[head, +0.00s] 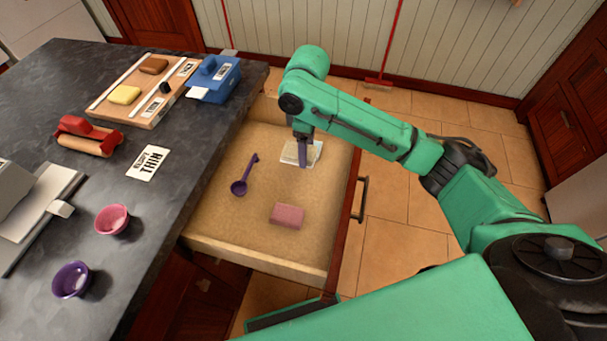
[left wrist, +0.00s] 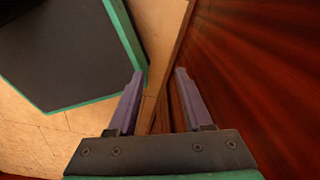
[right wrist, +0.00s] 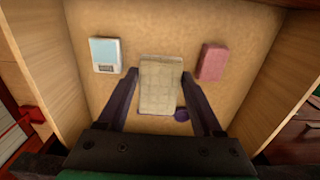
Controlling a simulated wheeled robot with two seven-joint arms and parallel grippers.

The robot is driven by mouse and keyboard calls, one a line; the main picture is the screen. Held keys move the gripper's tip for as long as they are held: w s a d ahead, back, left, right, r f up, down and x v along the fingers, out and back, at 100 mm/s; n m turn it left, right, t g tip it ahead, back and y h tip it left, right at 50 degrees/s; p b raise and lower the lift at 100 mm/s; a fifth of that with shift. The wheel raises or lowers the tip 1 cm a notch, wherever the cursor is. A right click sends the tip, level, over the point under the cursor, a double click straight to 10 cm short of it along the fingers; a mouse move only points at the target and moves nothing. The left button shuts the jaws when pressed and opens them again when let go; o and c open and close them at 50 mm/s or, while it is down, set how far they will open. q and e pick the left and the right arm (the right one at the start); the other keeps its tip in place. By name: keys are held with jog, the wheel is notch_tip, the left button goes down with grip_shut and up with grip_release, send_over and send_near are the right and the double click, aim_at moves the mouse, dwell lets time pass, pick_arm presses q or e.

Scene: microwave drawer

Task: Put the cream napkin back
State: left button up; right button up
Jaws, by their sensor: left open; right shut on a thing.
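The cream napkin (right wrist: 160,85) is a pale, folded, roughly rectangular piece between the fingers of my right gripper (right wrist: 160,76) in the right wrist view. My right gripper is shut on it. In the head view my right gripper (head: 302,160) points down over the far part of the open drawer (head: 262,248). I cannot tell whether the napkin touches the drawer floor. My left gripper (left wrist: 159,73) is open and empty beside a dark red wood panel (left wrist: 250,70) in the left wrist view.
The drawer also holds a purple scoop (head: 240,186), a pink block (head: 287,215) and a light blue-white packet (right wrist: 105,54). The dark counter (head: 185,200) stands left of it, with a blue box (head: 214,80), a wooden tray (head: 148,117) and two small bowls. Bare drawer floor lies between the items.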

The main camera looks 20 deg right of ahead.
jog(key=f, duration=1.1)
jog(key=shift+w+f, duration=0.2)
jog(key=shift+f, duration=0.15)
jog(key=o, duration=1.3)
pick_arm(q)
jog(key=shift+w+d+f, duration=0.1)
jog(key=shift+w, duration=0.5)
pick_arm(e)
notch_tip(320, 180, up, 12)
jog(key=shift+a+r, duration=0.1)
pick_arm(q)
jog(key=shift+r, duration=0.2)
